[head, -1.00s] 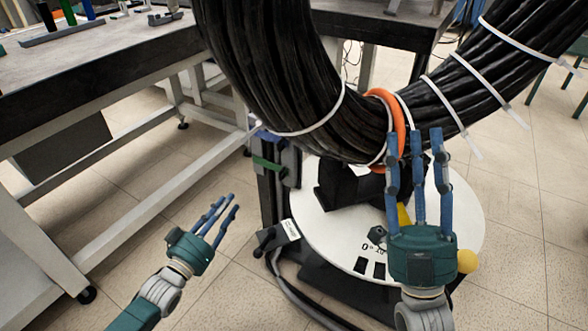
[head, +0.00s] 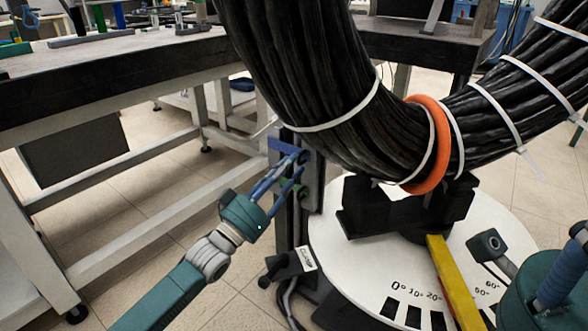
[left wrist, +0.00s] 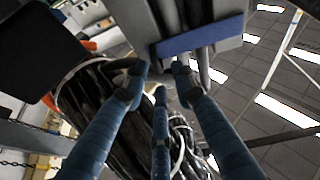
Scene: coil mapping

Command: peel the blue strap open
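The blue strap (head: 282,146) is a short flat band on the upper part of a dark post, left of the cable bundle. It shows as a blue bar in the left wrist view (left wrist: 200,37). My left gripper (head: 298,165) is just below and in front of it, fingers extended towards the post. In the left wrist view its fingers (left wrist: 160,70) are apart with nothing seen between them, and their tips lie close below the bar; contact cannot be told. My right gripper (head: 525,275) is partly cut off at the lower right, so its finger opening is unclear.
A thick black cable bundle (head: 320,90) with white ties and an orange ring (head: 440,150) hangs right of the post. A white round plate (head: 360,260) with a yellow pointer (head: 452,280) lies below. A workbench (head: 120,70) stands at left.

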